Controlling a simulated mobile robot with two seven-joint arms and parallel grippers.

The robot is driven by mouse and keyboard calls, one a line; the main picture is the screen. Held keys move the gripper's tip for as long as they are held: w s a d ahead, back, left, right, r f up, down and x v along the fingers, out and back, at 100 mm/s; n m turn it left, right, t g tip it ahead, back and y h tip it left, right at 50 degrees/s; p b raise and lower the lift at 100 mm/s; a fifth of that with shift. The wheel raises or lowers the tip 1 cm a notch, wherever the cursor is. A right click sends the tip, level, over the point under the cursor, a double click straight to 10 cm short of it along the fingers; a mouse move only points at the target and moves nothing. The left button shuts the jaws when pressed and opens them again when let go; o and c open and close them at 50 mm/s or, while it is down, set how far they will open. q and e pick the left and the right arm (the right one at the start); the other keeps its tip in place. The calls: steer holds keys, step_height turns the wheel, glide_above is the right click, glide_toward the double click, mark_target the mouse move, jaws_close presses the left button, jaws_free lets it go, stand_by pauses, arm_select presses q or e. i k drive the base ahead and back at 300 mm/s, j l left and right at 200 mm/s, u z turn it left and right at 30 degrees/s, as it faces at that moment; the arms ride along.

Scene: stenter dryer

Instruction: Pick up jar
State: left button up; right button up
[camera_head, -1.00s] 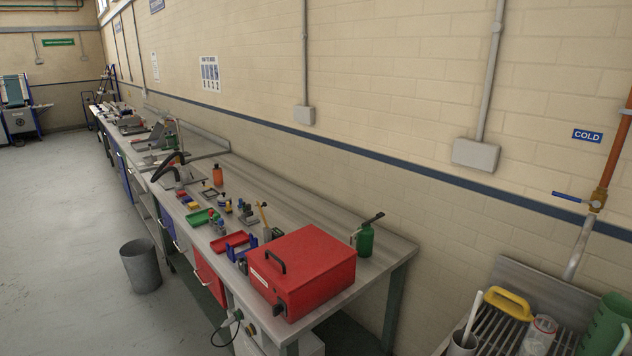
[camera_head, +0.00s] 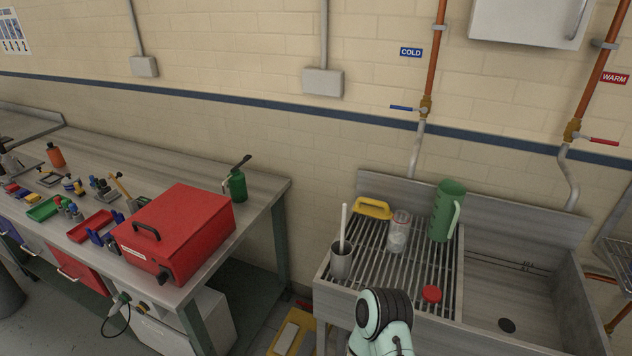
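A clear jar (camera_head: 399,232) with whitish contents or markings stands upright on the slatted drainer of the sink unit, right of centre. It is between a grey cup with a white stick and a green jug. A red round lid (camera_head: 431,294) lies on the slats in front of it. A pale green and black link of my own arm shows at the bottom edge, in front of the drainer. Neither gripper is in view.
The grey cup (camera_head: 341,259), yellow-handled item (camera_head: 374,208) and green jug (camera_head: 447,211) crowd around the jar. The empty sink basin (camera_head: 530,290) is to the right. A red box (camera_head: 177,232) stands on the bench at left. A yellow item (camera_head: 291,332) is on the floor below.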

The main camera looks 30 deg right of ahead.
mark_target(400, 223)
steer(key=z, duration=1.65)
